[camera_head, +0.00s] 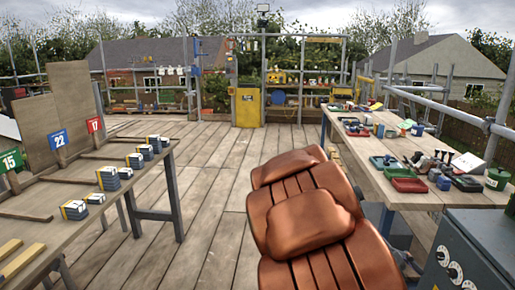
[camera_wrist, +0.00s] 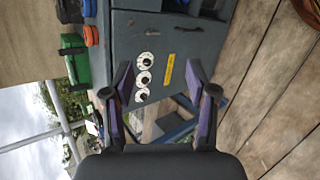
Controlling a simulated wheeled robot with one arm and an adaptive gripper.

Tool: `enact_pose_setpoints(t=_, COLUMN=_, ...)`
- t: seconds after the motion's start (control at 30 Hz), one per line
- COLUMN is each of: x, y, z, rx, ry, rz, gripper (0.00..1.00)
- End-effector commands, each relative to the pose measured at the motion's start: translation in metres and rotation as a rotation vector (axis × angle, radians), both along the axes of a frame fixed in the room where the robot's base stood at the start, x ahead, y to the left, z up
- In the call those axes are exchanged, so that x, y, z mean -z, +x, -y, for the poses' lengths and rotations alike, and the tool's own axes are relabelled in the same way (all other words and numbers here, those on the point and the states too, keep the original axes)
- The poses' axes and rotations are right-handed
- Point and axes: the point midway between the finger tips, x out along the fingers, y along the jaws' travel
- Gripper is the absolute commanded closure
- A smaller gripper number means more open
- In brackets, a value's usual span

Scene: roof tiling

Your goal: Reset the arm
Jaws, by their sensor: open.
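My gripper (camera_wrist: 158,72) shows in the wrist view, with its two dark, purple-sided fingers spread wide apart. No object is between the fingers. Beyond them is a grey cabinet (camera_wrist: 190,40) with white round dials and a yellow label, seen sideways. How far the fingertips are from the cabinet is hard to tell. In the head view my gripper is not visible. The same kind of grey cabinet (camera_head: 478,240) with dials stands at the lower right there.
A left table (camera_head: 130,180) holds several small stacked blocks and wooden strips, with numbered signs behind. A right table (camera_head: 410,198) carries trays, cans and tools. Plank floor (camera_head: 215,215) is open between them. A yellow cabinet (camera_head: 247,107) stands at the back; metal railings (camera_head: 445,104) run along the right.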

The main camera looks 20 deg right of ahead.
Motion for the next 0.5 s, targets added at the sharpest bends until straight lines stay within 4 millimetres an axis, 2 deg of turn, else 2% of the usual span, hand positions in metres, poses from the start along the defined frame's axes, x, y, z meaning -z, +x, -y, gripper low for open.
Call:
enact_pose_setpoints(t=0.03, x=-0.015, y=-0.002, z=-0.018, rx=-0.009, ry=0.042, rz=0.033, gripper=0.43)
enact_pose_setpoints(t=0.27, x=-0.035, y=-0.013, z=-0.098, rx=-0.062, ry=0.252, rz=0.159, gripper=0.43)
enact_pose_setpoints(t=0.5, x=-0.058, y=-0.028, z=-0.187, rx=-0.157, ry=0.494, rz=0.259, gripper=0.43)
